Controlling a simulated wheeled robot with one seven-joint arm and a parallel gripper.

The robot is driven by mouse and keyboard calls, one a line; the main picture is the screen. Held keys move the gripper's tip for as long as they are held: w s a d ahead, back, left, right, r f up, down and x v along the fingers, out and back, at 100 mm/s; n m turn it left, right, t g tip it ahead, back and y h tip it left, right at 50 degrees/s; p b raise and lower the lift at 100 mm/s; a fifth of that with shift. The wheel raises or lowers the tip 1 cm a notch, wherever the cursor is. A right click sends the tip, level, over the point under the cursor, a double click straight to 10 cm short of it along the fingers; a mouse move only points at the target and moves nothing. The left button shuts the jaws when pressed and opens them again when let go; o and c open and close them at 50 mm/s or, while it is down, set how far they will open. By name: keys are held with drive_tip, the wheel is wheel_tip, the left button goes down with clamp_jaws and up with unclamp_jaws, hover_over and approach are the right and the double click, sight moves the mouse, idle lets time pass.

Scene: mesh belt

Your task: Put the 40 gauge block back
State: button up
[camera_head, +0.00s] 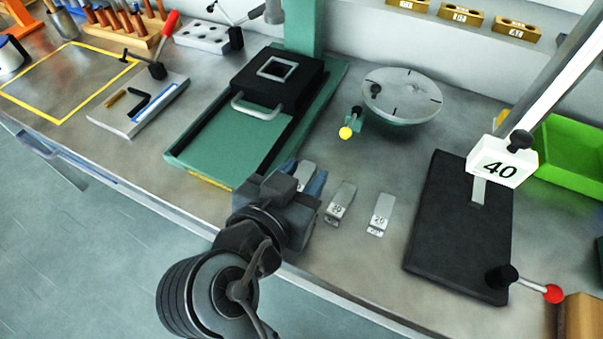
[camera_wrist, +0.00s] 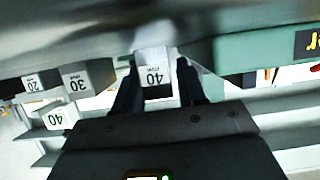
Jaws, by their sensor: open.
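The 40 gauge block (camera_wrist: 155,72) is a pale grey block, marked 40 upside down in the wrist view, with a finger on either side of it. In the head view its top (camera_head: 304,172) shows between the fingers; its lower part is hidden by my gripper. My gripper (camera_head: 306,180) is open around the block at the bench's front. Its dark fingers (camera_wrist: 158,88) show in the wrist view. Whether either finger touches the block, I cannot tell. The 30 block (camera_head: 340,203) and the 20 block (camera_head: 380,213) stand in a row to its right.
A green fixture (camera_head: 215,140) with a black head is just left of my gripper. A round dial plate (camera_head: 402,95) stands behind. At right are a black plate (camera_head: 440,220), a white 40 sign (camera_head: 503,165) on a stand, and a red-knobbed lever (camera_head: 553,293).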

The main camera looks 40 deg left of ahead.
drive_tip(key=shift+r, duration=0.2)
drive_tip(key=v, duration=1.2)
drive_tip(key=shift+b, duration=0.3)
drive_tip(key=shift+s+f, duration=0.15)
